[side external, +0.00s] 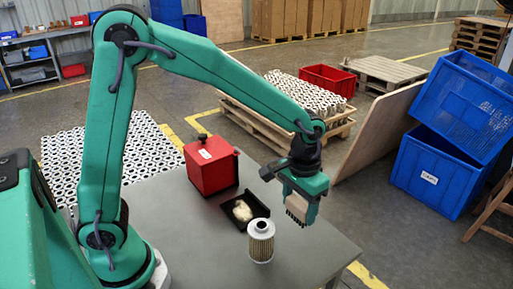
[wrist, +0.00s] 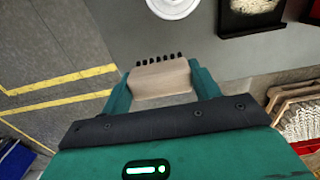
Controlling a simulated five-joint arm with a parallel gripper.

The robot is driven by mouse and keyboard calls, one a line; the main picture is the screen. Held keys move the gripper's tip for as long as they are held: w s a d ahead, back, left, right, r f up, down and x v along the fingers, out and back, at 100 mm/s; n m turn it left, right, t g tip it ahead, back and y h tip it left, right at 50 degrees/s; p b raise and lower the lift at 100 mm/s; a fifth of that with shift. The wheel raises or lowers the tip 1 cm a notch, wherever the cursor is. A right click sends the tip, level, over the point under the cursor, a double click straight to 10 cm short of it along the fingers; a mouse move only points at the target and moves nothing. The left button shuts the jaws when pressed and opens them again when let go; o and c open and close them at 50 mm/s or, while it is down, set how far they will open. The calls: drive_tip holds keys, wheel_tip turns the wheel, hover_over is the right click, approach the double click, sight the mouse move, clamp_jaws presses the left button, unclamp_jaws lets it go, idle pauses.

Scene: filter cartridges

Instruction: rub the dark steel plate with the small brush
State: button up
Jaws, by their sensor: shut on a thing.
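My gripper (side external: 303,192) is shut on the small brush (wrist: 160,80), a beige block with a row of dark bristles. The brush (side external: 297,206) hangs bristles down near the table's right edge, apart from other objects; its height is hard to judge. Left of it, a black, shallow, tray-like piece (side external: 234,221) lies on the grey table, with a cream fluffy wad (side external: 242,210) on it. It also shows at the top of the wrist view (wrist: 228,23). No other separate dark steel plate is clear; I cannot tell whether this piece is the plate.
A filter cartridge (side external: 261,243) stands upright on the table (side external: 200,245), left of and nearer than the brush. A red box (side external: 210,165) with a black knob stands behind the black piece. Blue crates (side external: 435,172) and a leaning board (side external: 378,130) are beyond the table's right edge.

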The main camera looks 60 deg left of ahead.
drive_tip(key=s+a, duration=0.2)
drive_tip(key=a, duration=0.9)
drive_tip(key=s+a+f, duration=0.1)
drive_tip(key=s+a, duration=0.2)
drive_tip(key=a, duration=0.8)
drive_tip(key=shift+a+f, duration=0.2)
drive_tip(key=shift+a, duration=0.15)
drive_tip(key=shift+f, duration=0.15)
